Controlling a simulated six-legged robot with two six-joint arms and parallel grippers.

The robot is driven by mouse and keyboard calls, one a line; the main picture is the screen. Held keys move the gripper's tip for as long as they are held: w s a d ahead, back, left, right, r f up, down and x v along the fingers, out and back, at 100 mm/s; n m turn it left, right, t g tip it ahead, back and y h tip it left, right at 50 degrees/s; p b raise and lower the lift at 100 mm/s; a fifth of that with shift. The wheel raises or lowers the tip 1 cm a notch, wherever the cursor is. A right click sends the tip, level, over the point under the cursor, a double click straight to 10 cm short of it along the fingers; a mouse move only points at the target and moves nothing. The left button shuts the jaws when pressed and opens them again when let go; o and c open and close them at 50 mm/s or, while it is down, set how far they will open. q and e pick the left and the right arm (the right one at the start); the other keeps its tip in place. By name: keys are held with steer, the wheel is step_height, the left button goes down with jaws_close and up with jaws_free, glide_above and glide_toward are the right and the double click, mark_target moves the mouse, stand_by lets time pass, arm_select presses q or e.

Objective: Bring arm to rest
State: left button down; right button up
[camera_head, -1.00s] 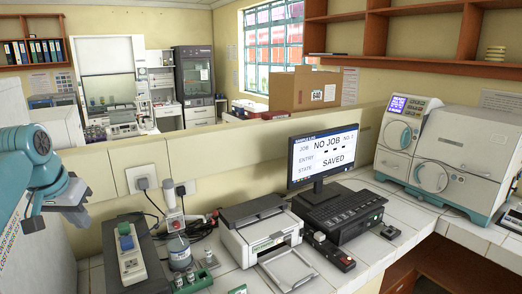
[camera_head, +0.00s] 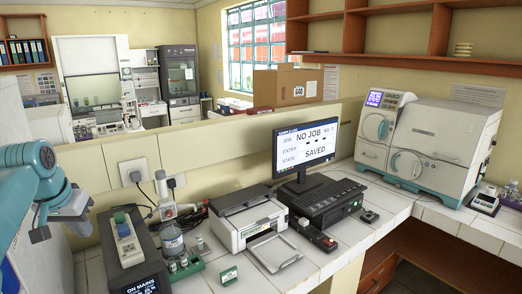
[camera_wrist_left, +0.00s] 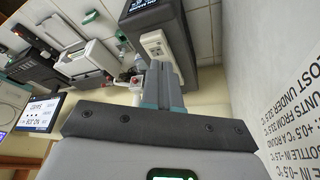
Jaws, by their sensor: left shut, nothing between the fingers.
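My left arm (camera_head: 45,170) comes in at the left edge of the head view, bent, held beside the pale wall and clear of the counter. In the left wrist view my left gripper (camera_wrist_left: 164,72) has its two grey fingers side by side and shut, with nothing between them. The fingers appear in front of the black unit with a white strip (camera_wrist_left: 157,45); I see no contact. My right arm and gripper are in neither view.
On the tiled counter stand the black unit (camera_head: 125,262), a clear bottle (camera_head: 172,240), a green rack with vials (camera_head: 183,266), a printer (camera_head: 247,222), a monitor (camera_head: 306,148) and a white-and-teal incubator (camera_head: 440,150). A low wall (camera_head: 215,145) runs behind.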

arm_select(q)
steer(key=w+d+f+m+h+b, duration=0.1)
steer(key=w+d+f, duration=0.25)
steer(key=f, duration=0.75)
steer(key=w+d+f+h+b, duration=0.15)
steer(key=d+f, duration=0.35)
steer(key=f, duration=0.6)
steer(key=s+d+f+g, duration=0.1)
steer(key=s+d+f, duration=0.1)
steer(key=d+f, duration=0.45)
steer(key=s+d+f+g, duration=0.1)
steer(key=s+d+f, duration=0.2)
steer(key=f, duration=0.7)
steer(key=s+d+f+b, duration=0.1)
steer(key=s+d+f, duration=0.3)
steer(key=s, duration=0.4)
steer(key=s+d+f+n+g+h+b, duration=0.1)
steer(key=s+d+f, duration=0.3)
steer(key=s, duration=0.5)
steer(key=s+d+f+g+h+b, duration=0.1)
steer(key=s+d+f, duration=0.4)
steer(key=s+f, duration=0.2)
steer(key=shift+s+f+b, duration=0.15)
steer(key=shift+s+b, duration=0.2)
steer(key=shift+s, duration=0.85)
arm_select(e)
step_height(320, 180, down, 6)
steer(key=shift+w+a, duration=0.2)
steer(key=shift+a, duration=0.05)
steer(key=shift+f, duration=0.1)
